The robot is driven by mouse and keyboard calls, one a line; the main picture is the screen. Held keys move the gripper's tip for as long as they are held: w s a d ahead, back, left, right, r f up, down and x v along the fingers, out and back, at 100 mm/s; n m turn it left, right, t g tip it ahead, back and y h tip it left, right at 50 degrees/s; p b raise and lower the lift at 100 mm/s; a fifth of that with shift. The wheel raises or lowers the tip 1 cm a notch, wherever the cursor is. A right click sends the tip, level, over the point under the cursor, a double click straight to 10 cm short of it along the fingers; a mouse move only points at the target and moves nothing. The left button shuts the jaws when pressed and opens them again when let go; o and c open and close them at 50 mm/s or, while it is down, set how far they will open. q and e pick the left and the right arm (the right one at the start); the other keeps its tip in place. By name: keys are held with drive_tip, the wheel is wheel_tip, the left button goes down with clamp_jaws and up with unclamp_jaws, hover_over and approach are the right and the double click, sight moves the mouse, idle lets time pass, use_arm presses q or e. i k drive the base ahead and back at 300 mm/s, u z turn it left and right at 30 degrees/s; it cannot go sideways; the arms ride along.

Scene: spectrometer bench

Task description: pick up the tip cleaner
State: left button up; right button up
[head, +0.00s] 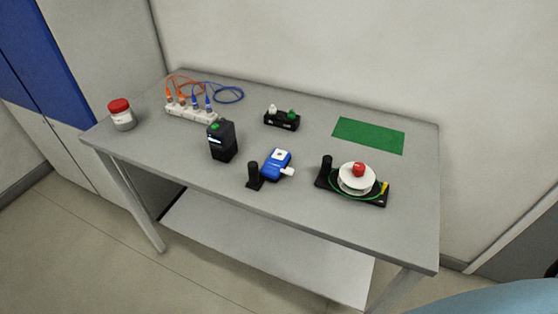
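A small blue device (277,163) with a white patch on top and a white nub at its right lies near the front middle of the table; it looks like the tip cleaner, though no label can be read. A short black post on a base (254,176) stands just to its left. Neither of my grippers is in view.
On the grey table (220,180) stand a red-lidded jar (122,116), a white strip with orange and blue cables (190,111), a black box (222,141), a black holder (282,119) and a white spool (356,179) on a black base. A green mat (369,135) lies at back right.

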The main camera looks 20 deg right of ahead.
sight(279, 159)
drive_tip(key=u, duration=1.45)
drive_tip(key=i, duration=0.9)
drive_tip(key=z, duration=3)
drive_tip(key=k, duration=0.3)
drive_tip(key=z, duration=0.05)
